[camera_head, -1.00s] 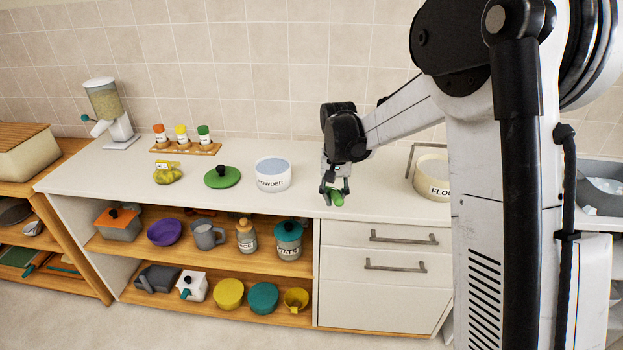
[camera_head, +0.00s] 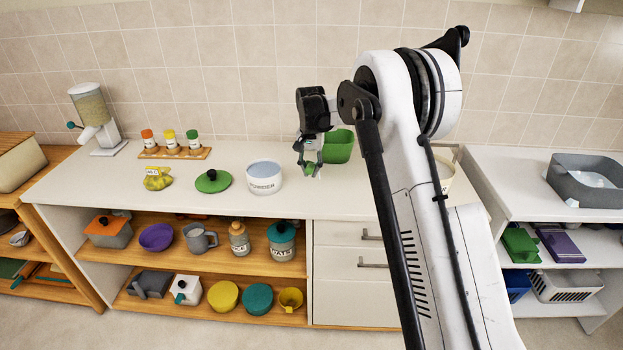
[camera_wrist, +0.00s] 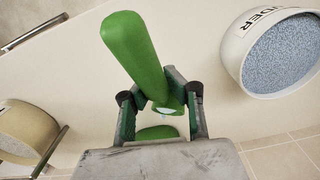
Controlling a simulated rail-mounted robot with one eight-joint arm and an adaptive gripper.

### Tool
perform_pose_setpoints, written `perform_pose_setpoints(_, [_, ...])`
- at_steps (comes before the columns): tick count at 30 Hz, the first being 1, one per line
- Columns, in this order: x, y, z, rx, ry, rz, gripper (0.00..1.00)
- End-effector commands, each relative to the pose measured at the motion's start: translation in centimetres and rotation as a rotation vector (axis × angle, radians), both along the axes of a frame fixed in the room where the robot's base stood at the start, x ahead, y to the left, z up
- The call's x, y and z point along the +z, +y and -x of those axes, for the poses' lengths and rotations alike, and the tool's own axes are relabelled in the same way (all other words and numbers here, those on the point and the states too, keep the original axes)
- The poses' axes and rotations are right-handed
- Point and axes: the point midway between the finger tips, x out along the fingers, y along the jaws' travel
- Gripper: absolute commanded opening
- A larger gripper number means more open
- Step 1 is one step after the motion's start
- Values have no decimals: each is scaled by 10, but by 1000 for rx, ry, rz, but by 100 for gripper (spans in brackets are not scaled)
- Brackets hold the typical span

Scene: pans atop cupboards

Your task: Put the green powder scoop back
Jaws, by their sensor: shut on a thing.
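My gripper (camera_head: 311,170) is shut on the green scoop (camera_wrist: 135,45). In the wrist view the scoop's handle stands out between the fingers, with another green part behind it. A green cup shape (camera_head: 338,146) shows behind my gripper in the head view; I cannot tell for sure that it is the scoop's bowl. The white powder canister (camera_head: 264,186) stands open on the counter, left of my gripper. It also shows at the right of the wrist view (camera_wrist: 236,52), full of blue-grey powder. My gripper is beside it, not over it.
A green lid (camera_head: 213,182) with a black knob lies left of the canister. A yellow bag (camera_head: 157,180), a spice rack (camera_head: 175,154) and a dispenser (camera_head: 95,120) stand further left. The flour canister (camera_head: 447,172) is right, partly hidden by my arm.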

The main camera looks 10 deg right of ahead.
Motion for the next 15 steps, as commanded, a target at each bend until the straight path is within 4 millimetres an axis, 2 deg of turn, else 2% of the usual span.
perform_pose_setpoints(6, [-10, -7, -17, 1, 0, 0, 0])
perform_pose_setpoints(11, [-17, -7, -19, 1, 0, 0, 0])
perform_pose_setpoints(15, [-35, -7, -18, 1, 0, 0, 0])
